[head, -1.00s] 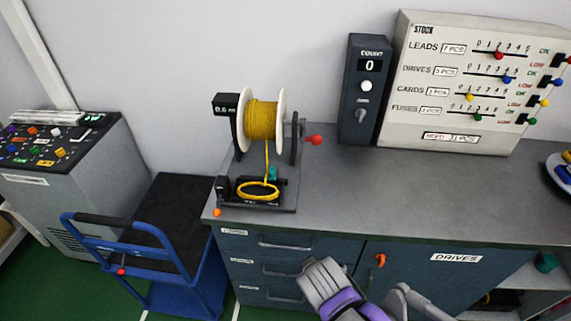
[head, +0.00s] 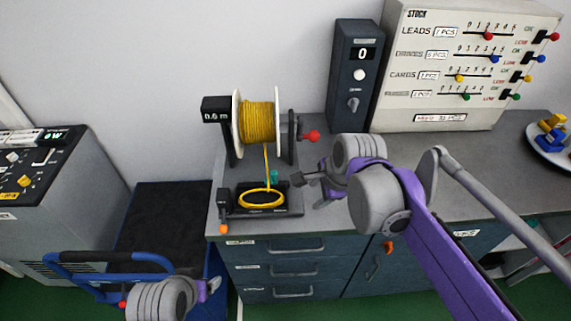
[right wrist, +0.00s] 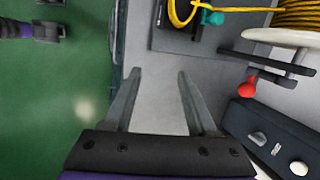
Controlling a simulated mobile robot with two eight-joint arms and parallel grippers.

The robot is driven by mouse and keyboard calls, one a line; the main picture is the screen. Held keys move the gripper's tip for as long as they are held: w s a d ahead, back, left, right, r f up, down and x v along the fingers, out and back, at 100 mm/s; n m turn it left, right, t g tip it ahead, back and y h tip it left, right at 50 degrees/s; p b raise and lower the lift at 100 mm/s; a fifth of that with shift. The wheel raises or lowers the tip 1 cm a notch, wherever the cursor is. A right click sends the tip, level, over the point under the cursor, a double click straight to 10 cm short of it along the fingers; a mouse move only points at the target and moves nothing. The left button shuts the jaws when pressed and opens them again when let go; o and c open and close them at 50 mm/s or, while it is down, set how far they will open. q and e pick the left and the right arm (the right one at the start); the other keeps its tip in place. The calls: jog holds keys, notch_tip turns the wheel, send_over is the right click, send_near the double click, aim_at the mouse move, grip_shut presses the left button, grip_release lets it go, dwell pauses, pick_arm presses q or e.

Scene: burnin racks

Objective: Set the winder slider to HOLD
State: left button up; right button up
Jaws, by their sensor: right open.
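The winder stands on the bench, with a spool of yellow cable (head: 258,122), a red crank knob (head: 312,136), a teal knob (head: 274,176) and an orange knob (head: 224,229) at its front left corner. I cannot read any HOLD label or tell which part is the slider. My right gripper (head: 302,181) is just right of the winder base; in the right wrist view it (right wrist: 157,78) is open and empty above bare bench, with the teal knob (right wrist: 212,17) ahead.
A dark count box (head: 353,75) and a white stock panel (head: 455,65) stand at the back of the bench. A blue cart (head: 105,262) is at the left. The bench top (head: 440,165) right of my right arm is mostly clear.

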aim_at(275, 173)
jog(key=w+a+r+m+y+p, duration=0.1)
jog(key=w+a+r+m, duration=0.3)
jog(key=w+a+m, duration=0.45)
jog(key=shift+m+g, duration=0.4)
jog(key=shift+m, duration=0.45)
jog(key=x, duration=0.3)
jog(key=d+x, duration=0.1)
jog(key=x, duration=0.3)
jog(key=w+x, duration=0.1)
jog(key=x, duration=0.2)
jog(key=shift+w+d+f, duration=0.1)
jog(key=shift+d+f, duration=0.1)
jog(key=shift+d, duration=0.1)
grip_shut()
jog(key=shift+d, duration=0.1)
